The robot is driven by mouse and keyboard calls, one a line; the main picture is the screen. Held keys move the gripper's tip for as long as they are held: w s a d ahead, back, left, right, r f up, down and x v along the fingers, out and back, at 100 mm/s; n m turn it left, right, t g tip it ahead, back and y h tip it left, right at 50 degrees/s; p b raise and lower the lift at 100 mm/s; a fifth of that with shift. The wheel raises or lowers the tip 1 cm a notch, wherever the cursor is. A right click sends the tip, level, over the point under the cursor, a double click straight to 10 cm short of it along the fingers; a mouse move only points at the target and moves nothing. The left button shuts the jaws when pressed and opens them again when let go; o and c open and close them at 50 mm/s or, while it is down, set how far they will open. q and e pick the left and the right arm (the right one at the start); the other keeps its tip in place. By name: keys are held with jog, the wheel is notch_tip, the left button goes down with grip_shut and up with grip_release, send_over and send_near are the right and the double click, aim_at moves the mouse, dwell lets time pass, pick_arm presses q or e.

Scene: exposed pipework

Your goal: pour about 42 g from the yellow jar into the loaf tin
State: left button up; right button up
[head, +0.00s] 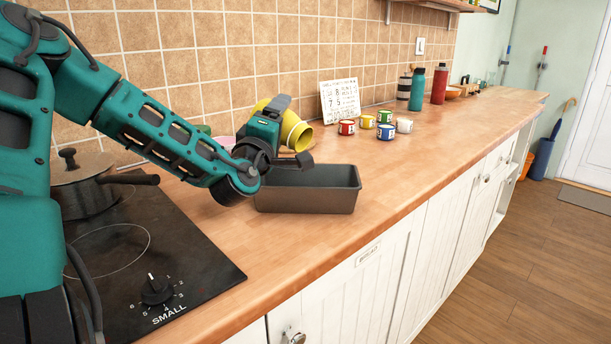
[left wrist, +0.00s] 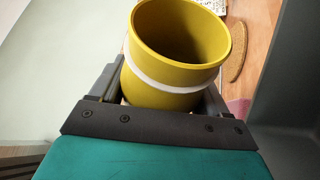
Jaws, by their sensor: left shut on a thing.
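The yellow jar (head: 291,130), with a pale band, is held in my left gripper (head: 290,158), which is shut on it. The jar is tilted in the head view, its mouth towards the right, above the back left of the loaf tin. In the left wrist view the jar (left wrist: 180,45) sits between the fingers (left wrist: 160,95); its inner wall shows but no contents can be made out. The dark grey loaf tin (head: 310,201) stands on the worktop below and to the right of the jar. Its floor is mostly hidden. My right gripper is not in view.
A pot (head: 85,185) stands on the black hob (head: 150,250) at left. Several small coloured tins (head: 385,131) and a calendar-like card (head: 340,101) stand behind the loaf tin. Bottles (head: 417,90) are farther back. The worktop (head: 420,165) right of the tin is clear.

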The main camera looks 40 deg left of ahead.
pick_arm(q)
jog(key=shift+w+d+r+m+t+h+b, duration=0.1)
jog(key=shift+d+r+m+t+h+b, duration=0.25)
jog(key=shift+m+b, duration=0.5)
jog(key=shift+d+r+m+t+h+b, duration=0.15)
jog(key=shift+d+r+m+t+b, duration=0.35)
jog(key=shift+m, duration=0.55)
dwell(1.8)
jog(key=shift+f+m+b, duration=0.25)
jog(key=shift+m+b, duration=0.05)
jog(key=shift+b, duration=0.15)
jog(key=shift+d+f+m+h+b, duration=0.15)
jog(key=shift+m+h+b, duration=0.15)
jog(key=shift+b, duration=0.25)
dwell(0.6)
